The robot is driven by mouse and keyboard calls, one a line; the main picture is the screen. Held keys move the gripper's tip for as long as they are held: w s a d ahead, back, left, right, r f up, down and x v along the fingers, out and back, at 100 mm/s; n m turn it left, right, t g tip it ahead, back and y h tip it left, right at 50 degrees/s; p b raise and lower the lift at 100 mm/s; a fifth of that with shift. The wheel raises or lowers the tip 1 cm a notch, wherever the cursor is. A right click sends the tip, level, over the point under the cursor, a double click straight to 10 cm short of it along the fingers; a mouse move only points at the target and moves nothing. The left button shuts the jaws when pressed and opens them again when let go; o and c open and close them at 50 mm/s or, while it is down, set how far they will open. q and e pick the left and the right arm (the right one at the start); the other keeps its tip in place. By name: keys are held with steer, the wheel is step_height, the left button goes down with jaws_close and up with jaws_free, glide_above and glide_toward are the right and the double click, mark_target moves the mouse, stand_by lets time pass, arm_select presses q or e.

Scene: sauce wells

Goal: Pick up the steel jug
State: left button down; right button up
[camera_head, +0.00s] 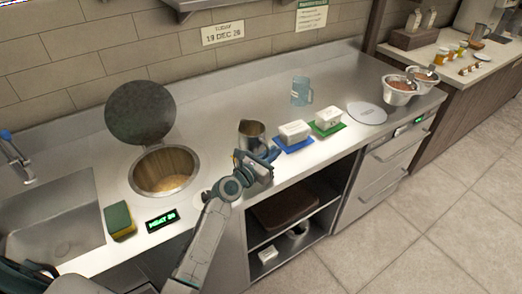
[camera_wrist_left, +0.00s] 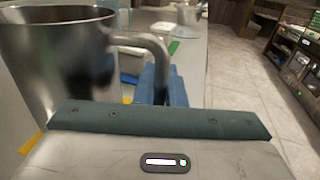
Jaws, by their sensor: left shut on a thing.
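The steel jug (camera_head: 251,133) stands upright at the middle of the steel counter in the head view, partly hidden behind my left gripper (camera_head: 262,160). In the left wrist view the jug (camera_wrist_left: 55,60) fills the upper left, with its handle (camera_wrist_left: 150,50) on the right. My left gripper (camera_wrist_left: 158,90) is shut on the jug's handle. I cannot tell whether the jug's base touches the counter. My right gripper is not in view.
An open well (camera_head: 163,172) with its round lid (camera_head: 141,112) raised is left of the jug. White tubs (camera_head: 295,131) on blue and green mats, a blue clear mug (camera_head: 301,90) and steel bowls (camera_head: 399,91) are to the right. A sponge (camera_head: 120,220) lies by the sink (camera_head: 62,222).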

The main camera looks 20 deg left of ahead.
arm_select(q)
steer(key=shift+r, duration=0.1)
steer(key=shift+w+r, duration=0.1)
steer(key=shift+r, duration=0.45)
steer(key=shift+s+r+p, duration=0.15)
steer(key=shift+s+r, duration=0.1)
steer(key=shift+r, duration=0.3)
steer(key=shift+s+r+p, duration=0.15)
steer(key=shift+s+r, duration=0.1)
steer(key=shift+r, duration=0.3)
steer(key=b, duration=0.1)
glide_toward(268, 149)
steer(key=s+d+r, duration=0.1)
steer(key=s+d, duration=0.2)
steer(key=s, duration=0.1)
steer(key=shift+s+d+r, duration=0.15)
steer(key=shift+s+d, duration=0.15)
steer(key=shift+d, duration=0.1)
